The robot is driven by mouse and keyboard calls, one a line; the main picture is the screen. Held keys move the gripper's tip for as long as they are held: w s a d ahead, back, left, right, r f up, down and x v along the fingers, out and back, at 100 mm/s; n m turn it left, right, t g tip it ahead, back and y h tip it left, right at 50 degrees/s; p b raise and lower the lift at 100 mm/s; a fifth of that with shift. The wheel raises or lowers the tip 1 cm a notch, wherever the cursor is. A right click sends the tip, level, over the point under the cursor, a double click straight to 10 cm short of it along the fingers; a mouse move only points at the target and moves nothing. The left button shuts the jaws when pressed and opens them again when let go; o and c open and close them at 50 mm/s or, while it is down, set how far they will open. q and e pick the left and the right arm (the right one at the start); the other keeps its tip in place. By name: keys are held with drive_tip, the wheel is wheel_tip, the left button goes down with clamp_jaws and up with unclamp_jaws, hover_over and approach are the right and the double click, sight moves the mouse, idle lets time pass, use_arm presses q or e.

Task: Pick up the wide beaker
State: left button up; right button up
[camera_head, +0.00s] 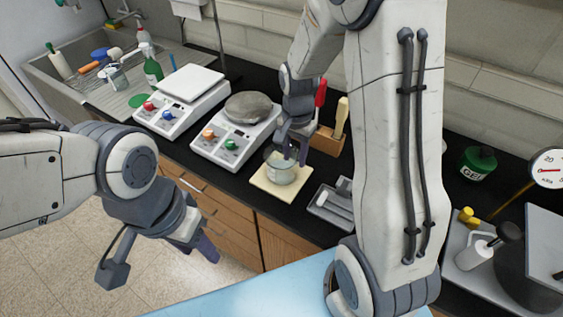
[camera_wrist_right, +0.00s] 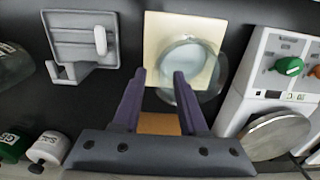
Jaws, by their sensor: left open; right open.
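The wide beaker (camera_head: 281,168) is clear glass and stands upright on a cream square pad (camera_head: 268,191) on the black counter. In the right wrist view the beaker (camera_wrist_right: 186,60) appears beyond the fingertips, to the right of the middle of the jaws. My right gripper (camera_head: 291,153) is open at the beaker's upper part; its two dark fingers also show in the wrist view (camera_wrist_right: 159,82), the right one overlapping the beaker's outline. I cannot tell whether it touches the glass. My left gripper (camera_head: 196,240) is open and empty in front of the counter, away from the beaker.
A hotplate (camera_head: 232,138) with a grey rounded mass stands left of the beaker, with another hotplate (camera_head: 178,107) beyond. A wooden holder (camera_head: 326,142) with handled tools is close behind it. A grey tray (camera_head: 330,207) lies just right of the pad. A sink (camera_head: 98,92) is farther left.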

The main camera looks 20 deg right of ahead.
drive_tip(key=shift+s+f+p, duration=0.1)
drive_tip(key=shift+f+p, duration=0.35)
drive_tip(key=shift+f, duration=2.35)
clamp_jaws()
